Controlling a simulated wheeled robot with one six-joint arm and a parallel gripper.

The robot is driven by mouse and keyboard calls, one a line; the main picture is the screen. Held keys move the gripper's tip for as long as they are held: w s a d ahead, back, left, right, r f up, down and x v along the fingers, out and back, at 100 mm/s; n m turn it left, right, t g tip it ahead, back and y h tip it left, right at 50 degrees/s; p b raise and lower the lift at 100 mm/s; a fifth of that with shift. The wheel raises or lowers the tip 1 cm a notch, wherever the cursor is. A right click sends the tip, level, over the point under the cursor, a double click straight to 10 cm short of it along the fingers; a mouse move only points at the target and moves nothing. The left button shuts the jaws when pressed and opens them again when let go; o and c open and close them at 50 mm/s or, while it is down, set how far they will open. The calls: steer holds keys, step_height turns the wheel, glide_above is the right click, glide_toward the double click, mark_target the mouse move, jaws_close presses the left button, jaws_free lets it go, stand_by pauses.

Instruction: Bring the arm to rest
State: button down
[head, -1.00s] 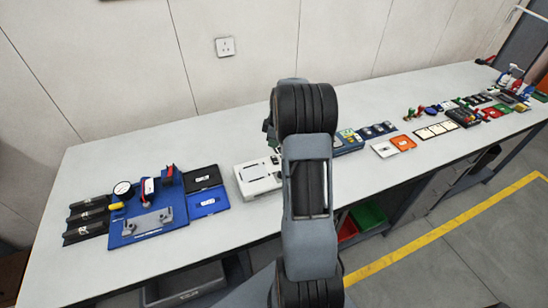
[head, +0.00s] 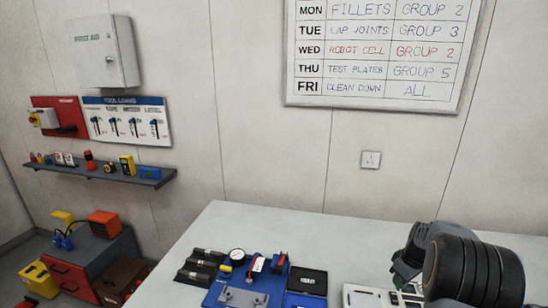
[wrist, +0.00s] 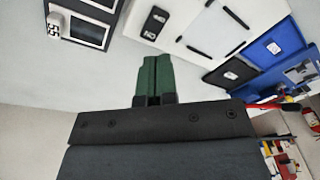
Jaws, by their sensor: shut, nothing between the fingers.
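My gripper (wrist: 154,80) shows in the wrist view with its two green fingers pressed together and nothing between them. It is above the pale bench top (wrist: 100,85), apart from the things on it. In the head view my arm stands at the lower right, in front of a white panel (head: 362,296) on the bench. The fingers cannot be made out there.
A blue fixture plate (head: 225,293) with a gauge, dark blocks (head: 200,266) and a black tray (head: 307,281) lie on the bench. A wall shelf (head: 100,172), first-aid box (head: 104,50) and red drawer cabinet (head: 90,262) are at the left. Bare bench lies behind the fixture.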

steer(key=s+a+r+m+t, duration=0.1)
steer(key=s+a+r, duration=0.4)
steer(key=a, duration=0.3)
steer(key=s+a+r+m+t+h, duration=0.1)
steer(key=s+a+r+m, duration=0.1)
steer(key=s+a+r, duration=0.2)
steer(key=s+a+r+m+t, duration=0.1)
steer(key=s+a+r+m, duration=0.1)
steer(key=s+a+r, duration=0.3)
steer(key=s+a, duration=0.4)
steer(key=a, duration=0.3)
steer(key=shift+r+t, duration=0.35)
steer(key=shift+t, duration=0.05)
